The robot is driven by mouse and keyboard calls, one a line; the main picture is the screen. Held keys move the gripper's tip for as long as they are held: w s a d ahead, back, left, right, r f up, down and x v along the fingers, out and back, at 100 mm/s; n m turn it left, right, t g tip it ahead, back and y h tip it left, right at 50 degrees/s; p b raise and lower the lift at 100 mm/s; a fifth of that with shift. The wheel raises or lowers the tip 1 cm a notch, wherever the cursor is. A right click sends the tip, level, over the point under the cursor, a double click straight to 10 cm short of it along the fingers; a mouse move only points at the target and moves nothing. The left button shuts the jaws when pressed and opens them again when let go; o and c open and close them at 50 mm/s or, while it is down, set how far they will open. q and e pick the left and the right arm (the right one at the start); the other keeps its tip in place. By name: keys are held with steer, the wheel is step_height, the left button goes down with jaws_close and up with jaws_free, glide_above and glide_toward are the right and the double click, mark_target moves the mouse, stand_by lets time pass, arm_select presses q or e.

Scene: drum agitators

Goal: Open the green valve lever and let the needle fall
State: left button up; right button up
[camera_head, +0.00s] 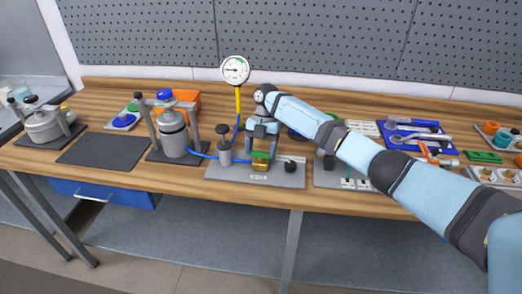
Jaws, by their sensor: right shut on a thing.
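The green valve lever (261,154) is a small green piece on a brass valve body (260,165), which stands on a grey plate (228,175) at the middle of the bench. My right gripper (262,146) comes down from above and is shut on the green lever; its fingers partly hide the lever, so its exact angle is hard to tell. The pressure gauge (235,69) stands behind on a yellow stem; its needle is too small to read exactly. My left gripper is not in view.
A silver pot (173,140) in a clamp frame stands to the left, joined by a blue hose (202,155). A grey cylinder (224,150) and a black knob (290,166) flank the valve. A dark mat (104,149) lies clear at left. Tools lie on a blue tray (440,147) at right.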

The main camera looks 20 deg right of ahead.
stand_by(0.4)
steer(key=o, duration=0.9)
steer(key=shift+o, duration=0.2)
steer(key=v, duration=1.4)
steer(key=shift+s, duration=0.1)
